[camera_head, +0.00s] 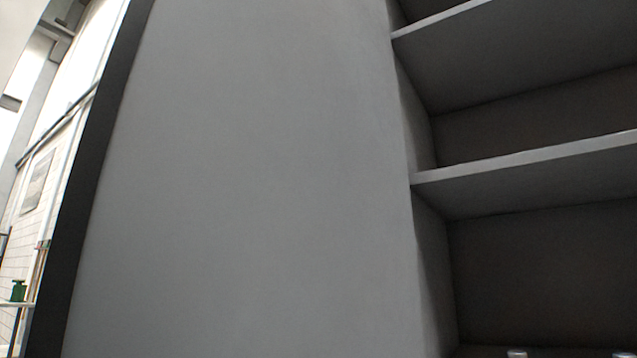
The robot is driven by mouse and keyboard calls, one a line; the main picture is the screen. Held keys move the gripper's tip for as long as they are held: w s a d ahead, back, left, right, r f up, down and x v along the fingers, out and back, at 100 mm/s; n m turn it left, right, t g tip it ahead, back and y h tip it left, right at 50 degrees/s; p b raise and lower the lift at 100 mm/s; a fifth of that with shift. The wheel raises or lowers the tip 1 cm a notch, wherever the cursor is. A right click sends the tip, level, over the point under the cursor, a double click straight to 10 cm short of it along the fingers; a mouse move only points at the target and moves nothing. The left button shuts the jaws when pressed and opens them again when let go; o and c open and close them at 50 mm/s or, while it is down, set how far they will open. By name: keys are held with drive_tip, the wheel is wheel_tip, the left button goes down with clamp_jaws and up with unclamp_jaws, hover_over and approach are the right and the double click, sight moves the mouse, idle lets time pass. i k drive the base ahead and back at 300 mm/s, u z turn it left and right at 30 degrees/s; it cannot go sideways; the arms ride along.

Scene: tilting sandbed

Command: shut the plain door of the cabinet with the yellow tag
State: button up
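A large plain grey panel (250,180) fills the middle of the head view, very close to me. It looks like the cabinet's door standing open, though I cannot be sure it is not a side wall. A dark strip (85,180) runs down its left edge. Its right edge meets the open cabinet, where grey shelves (530,165) and a dark back wall (545,280) show. No handle and no yellow tag show, so I cannot tell whether this is the tagged cabinet. My gripper is not in view.
Two small pale tops (517,353) just show at the bottom right edge, too cut off to name. At the far left, past the dark strip, a bright room shows with a white brick wall and a small green object (18,290) on a shelf.

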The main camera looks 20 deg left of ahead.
sight(238, 186)
drive_tip(key=k, duration=0.25)
drive_tip(key=z, duration=3.15)
drive_tip(key=k, duration=2.95)
drive_tip(key=u, duration=1.6)
